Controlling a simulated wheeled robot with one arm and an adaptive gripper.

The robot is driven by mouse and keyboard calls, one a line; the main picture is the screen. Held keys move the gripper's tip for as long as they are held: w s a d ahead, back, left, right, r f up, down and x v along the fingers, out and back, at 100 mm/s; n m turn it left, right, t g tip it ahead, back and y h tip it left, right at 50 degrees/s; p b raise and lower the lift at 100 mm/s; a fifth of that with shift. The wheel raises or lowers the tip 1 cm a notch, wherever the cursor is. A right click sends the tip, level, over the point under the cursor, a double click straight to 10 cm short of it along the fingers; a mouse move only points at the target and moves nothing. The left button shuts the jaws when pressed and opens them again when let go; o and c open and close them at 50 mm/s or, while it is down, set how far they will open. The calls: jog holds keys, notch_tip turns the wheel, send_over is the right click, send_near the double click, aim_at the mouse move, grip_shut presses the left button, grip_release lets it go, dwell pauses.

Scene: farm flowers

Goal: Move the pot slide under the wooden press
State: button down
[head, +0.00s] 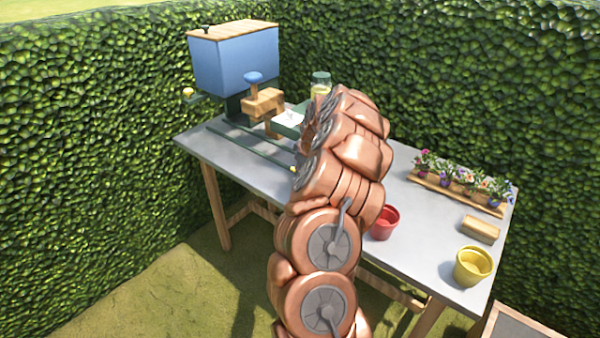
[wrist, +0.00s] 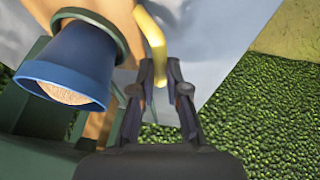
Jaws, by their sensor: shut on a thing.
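In the wrist view, my gripper (wrist: 160,88) is shut on a curved yellow handle (wrist: 153,38), which seems to belong to the pot slide. A blue pot (wrist: 88,50) with brown, grainy fill shows to the left of the fingers, close to wood and dark green parts. The wooden press (head: 262,102) stands on the table's left half in the head view, with a blue rounded piece (head: 253,77) on top. Green rails (head: 255,145) run along the table in front of it. My arm hides my gripper and the handle in the head view.
A blue hopper (head: 235,62) with a wooden lid stands behind the press. A jar (head: 320,82) is behind my arm. A red pot (head: 384,222), yellow pot (head: 473,266), wooden block (head: 480,229) and flower tray (head: 430,184) occupy the right half of the table (head: 425,250).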

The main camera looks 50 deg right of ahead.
jog(key=c, duration=1.2)
grip_release()
jog(key=v, duration=1.2)
